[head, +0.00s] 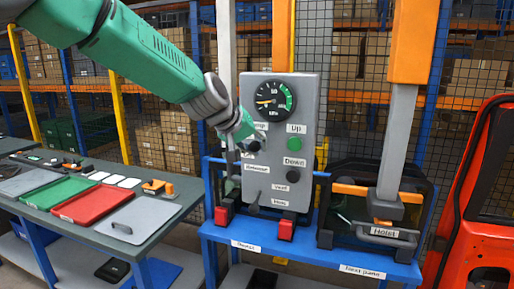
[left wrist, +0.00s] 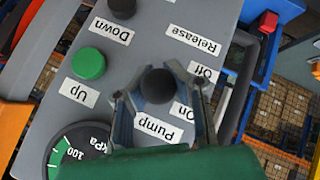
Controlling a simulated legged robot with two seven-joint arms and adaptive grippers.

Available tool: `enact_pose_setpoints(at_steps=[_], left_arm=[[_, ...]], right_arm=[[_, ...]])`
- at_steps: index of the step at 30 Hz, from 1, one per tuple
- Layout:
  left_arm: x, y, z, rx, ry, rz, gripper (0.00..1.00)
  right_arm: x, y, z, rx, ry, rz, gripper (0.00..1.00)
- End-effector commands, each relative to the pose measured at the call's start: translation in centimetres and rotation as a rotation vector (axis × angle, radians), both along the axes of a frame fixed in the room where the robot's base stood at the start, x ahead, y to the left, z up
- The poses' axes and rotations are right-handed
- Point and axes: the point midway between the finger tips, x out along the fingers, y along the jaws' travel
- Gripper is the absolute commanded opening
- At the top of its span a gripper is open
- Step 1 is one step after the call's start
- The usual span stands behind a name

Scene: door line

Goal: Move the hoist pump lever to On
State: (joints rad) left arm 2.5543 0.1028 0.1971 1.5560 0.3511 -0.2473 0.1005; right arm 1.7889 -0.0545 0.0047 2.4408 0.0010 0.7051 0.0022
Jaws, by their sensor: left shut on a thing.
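The grey control panel (head: 308,120) stands upright on the blue frame. The pump lever's round black knob (left wrist: 158,86) shows in the left wrist view, beside the Pump, On and Off labels, which appear upside down. My left gripper (head: 250,144) reaches the panel's left side in the head view, and in the left wrist view its fingers (left wrist: 160,97) are closed around the knob. The lever's shaft is hidden, so I cannot tell which label it points to. My right gripper is in neither view.
A gauge (head: 275,96), a green Up button (head: 294,144) and a black Down button (head: 292,174) are close by on the panel. A grey lever (head: 253,203) hangs low on it. The hoist (head: 397,150) stands right. Trays (head: 92,205) lie on the left table.

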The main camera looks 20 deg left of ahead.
Motion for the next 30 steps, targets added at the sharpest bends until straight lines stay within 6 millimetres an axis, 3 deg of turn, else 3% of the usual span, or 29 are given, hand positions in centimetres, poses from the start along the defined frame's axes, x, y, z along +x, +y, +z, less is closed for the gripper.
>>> enact_pose_setpoints(at_steps=[9,23,27,30], left_arm=[[0.28,-0.09,0.45,0.003,0.096,0.000,0.00],[0.32,-0.07,0.52,0.002,0.109,-0.001,0.00],[0.30,-0.07,0.53,0.002,0.109,-0.001,0.42],[0.26,-0.06,0.55,0.002,0.109,-0.001,0.42]], right_arm=[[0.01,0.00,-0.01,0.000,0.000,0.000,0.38],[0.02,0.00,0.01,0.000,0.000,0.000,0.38],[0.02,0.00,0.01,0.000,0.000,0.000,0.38],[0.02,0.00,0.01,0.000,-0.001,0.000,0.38]])
